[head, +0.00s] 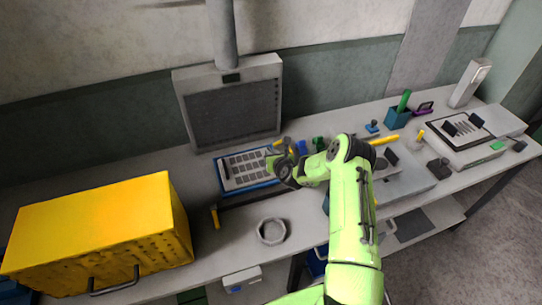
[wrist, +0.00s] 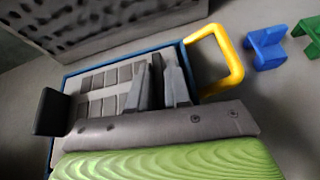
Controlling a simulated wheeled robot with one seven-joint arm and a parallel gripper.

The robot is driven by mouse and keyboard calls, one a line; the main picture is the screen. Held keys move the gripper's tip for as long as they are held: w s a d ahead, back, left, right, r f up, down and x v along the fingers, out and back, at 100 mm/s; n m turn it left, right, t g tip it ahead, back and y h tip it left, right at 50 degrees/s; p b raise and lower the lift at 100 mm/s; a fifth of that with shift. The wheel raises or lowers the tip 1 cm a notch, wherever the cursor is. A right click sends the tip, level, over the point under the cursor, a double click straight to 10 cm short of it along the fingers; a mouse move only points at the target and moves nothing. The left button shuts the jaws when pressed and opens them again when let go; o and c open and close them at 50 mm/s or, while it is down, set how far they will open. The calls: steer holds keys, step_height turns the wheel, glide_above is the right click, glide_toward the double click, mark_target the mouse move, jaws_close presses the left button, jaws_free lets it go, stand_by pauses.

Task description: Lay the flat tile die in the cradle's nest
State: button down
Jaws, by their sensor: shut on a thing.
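My gripper (head: 280,162) is over the right part of a blue-edged panel (head: 232,188) with rows of grey tiles, left of my green arm. In the wrist view my gripper (wrist: 158,88) has its two grey fingers close together, shut on a thin dark piece (wrist: 157,68) seen edge-on. Most of that piece is hidden, so I cannot tell if it is the flat tile die. The blue-edged panel (wrist: 97,80) lies behind the fingers. I cannot clearly make out the cradle's nest.
A yellow handle-shaped piece (wrist: 236,62) stands at the panel's right, with a blue piece (wrist: 266,48) beyond. A monitor (head: 235,110) stands behind. A yellow box (head: 100,225) is at left, a round grey bowl (head: 271,231) in front.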

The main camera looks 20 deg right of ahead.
steer(key=shift+w+f, duration=0.1)
steer(key=shift+w, duration=0.05)
steer(key=shift+f, duration=0.1)
steer(key=c, duration=1.1)
jaws_free()
